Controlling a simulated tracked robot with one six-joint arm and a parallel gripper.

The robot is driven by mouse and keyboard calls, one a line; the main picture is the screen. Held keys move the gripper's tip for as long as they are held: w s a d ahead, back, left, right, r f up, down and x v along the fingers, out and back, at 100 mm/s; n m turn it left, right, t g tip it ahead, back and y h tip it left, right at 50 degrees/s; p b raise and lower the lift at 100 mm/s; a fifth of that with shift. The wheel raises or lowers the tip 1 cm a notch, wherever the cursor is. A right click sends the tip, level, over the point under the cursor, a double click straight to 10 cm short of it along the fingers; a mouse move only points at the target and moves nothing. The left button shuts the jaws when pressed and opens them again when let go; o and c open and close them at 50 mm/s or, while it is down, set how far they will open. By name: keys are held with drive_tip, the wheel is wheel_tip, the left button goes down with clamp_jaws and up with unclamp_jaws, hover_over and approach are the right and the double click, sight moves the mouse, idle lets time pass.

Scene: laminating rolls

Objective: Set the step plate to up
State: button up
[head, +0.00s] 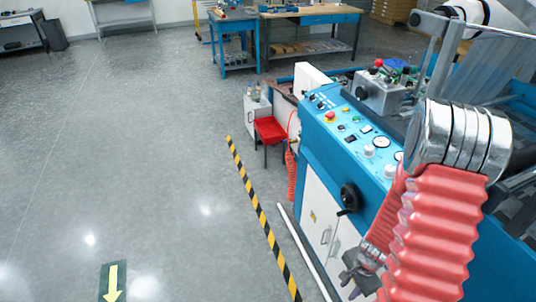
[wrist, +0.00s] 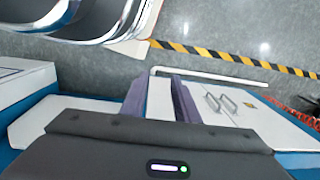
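No part is plainly recognisable as a step plate. A long white bar (head: 305,250) lies low along the foot of the blue and white laminating machine (head: 325,165); whether it belongs to the step plate I cannot tell. The bar also shows in the wrist view (wrist: 215,78), beyond the fingertips, with a bend at its left end. My gripper (head: 362,272) is low in front of the machine's white cabinet doors, partly hidden by my red-sleeved arm.
A black handwheel (head: 349,198) juts from the machine's front, close to my arm. A yellow and black floor stripe (head: 262,215) runs alongside. A red tray (head: 270,129) and red coiled hose (head: 291,175) are farther back. Open grey floor lies left.

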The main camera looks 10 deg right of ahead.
drive_tip(key=s+a+r+n+t, duration=0.1)
drive_tip(key=a+r+n, duration=0.4)
drive_tip(key=r, duration=0.8)
drive_tip(key=s+a+r+n+t, duration=0.2)
drive_tip(key=a+r+n, duration=0.3)
drive_tip(key=r, duration=0.9)
drive_tip(key=s+a+r+n+t, duration=0.1)
drive_tip(key=a+r+n, duration=0.4)
drive_tip(key=r, duration=0.8)
drive_tip(key=shift+s+a+r+t+h, duration=0.15)
drive_tip(key=shift+a+r+t+h, duration=0.2)
drive_tip(key=shift+t, duration=0.25)
drive_tip(key=shift+f, duration=0.1)
